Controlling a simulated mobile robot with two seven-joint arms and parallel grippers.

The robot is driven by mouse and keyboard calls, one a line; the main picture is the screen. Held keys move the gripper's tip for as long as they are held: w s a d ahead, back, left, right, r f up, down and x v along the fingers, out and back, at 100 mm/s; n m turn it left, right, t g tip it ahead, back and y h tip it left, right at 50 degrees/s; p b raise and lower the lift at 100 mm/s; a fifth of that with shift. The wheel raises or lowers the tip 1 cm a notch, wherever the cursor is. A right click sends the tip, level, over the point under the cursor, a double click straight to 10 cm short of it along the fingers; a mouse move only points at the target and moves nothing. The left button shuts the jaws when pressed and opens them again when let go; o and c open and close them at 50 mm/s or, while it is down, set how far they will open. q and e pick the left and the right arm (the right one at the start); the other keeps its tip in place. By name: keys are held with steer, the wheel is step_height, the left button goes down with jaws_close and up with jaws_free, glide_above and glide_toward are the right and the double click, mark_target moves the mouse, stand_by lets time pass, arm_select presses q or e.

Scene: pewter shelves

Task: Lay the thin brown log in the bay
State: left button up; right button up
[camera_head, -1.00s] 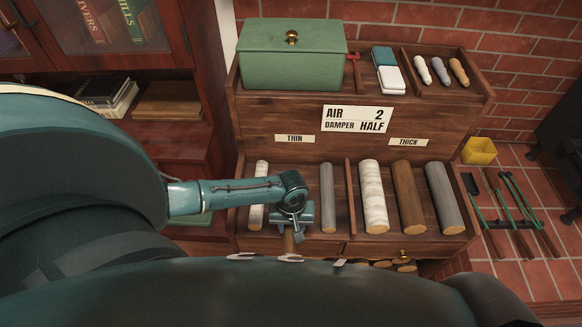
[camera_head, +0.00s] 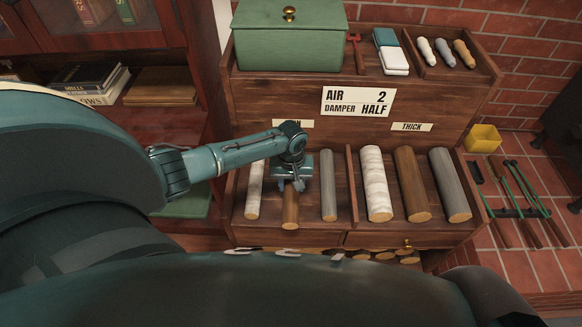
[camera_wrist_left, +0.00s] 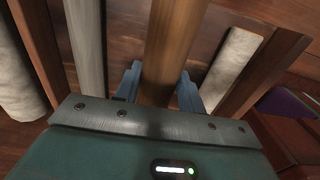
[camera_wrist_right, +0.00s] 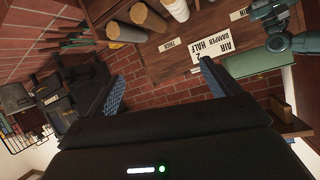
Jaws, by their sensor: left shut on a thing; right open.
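The thin brown log (camera_head: 290,213) is in the THIN side of the lower shelf, between the thin white log (camera_head: 255,190) and the thin grey log (camera_head: 328,185). My left gripper (camera_head: 293,184) is above its rear part and covers it in the head view; the front end shows. In the left wrist view the fingers are on either side of the brown log (camera_wrist_left: 170,40), shut on it. Whether the log rests on the shelf floor is hard to tell. My right gripper (camera_wrist_right: 163,82) is open and empty, with brick wall beyond.
A wooden divider (camera_head: 352,190) separates the thin bays from thick white, brown and grey logs (camera_head: 448,185). Above stand a green box (camera_head: 290,45) and an AIR 2, DAMPER HALF sign (camera_head: 357,102). A yellow bin (camera_head: 483,138) and fire tools are at right.

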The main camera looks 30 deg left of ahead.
arm_select(q)
steer(key=shift+w+a+f+b, duration=0.25)
steer(key=shift+w+f+b, duration=0.1)
steer(key=shift+w+b, duration=0.1)
steer(key=w+f+b, duration=0.1)
steer(key=b, duration=0.1)
steer(key=w+a+f+b, duration=0.1)
steer(key=f+b, duration=0.1)
steer(key=shift+w+a+f, duration=0.15)
steer(key=shift+w+a, duration=0.05)
steer(key=shift+w+a+f+b, duration=0.15)
steer(key=shift+w+f+b, duration=0.1)
steer(key=shift+b, duration=0.35)
steer(key=shift+w+a+f+b, duration=0.35)
steer(key=shift+w+f+b, duration=0.2)
steer(key=shift+b, duration=0.45)
arm_select(e)
steer(key=shift+s+d+f+n+t, duration=0.4)
steer(key=shift+s+d+f+t, duration=0.2)
steer(key=shift+d+t, duration=0.25)
steer(key=shift+a, duration=0.1)
arm_select(q)
steer(key=o, duration=1.2)
steer(key=shift+s, duration=0.1)
steer(key=shift+o, duration=0.2)
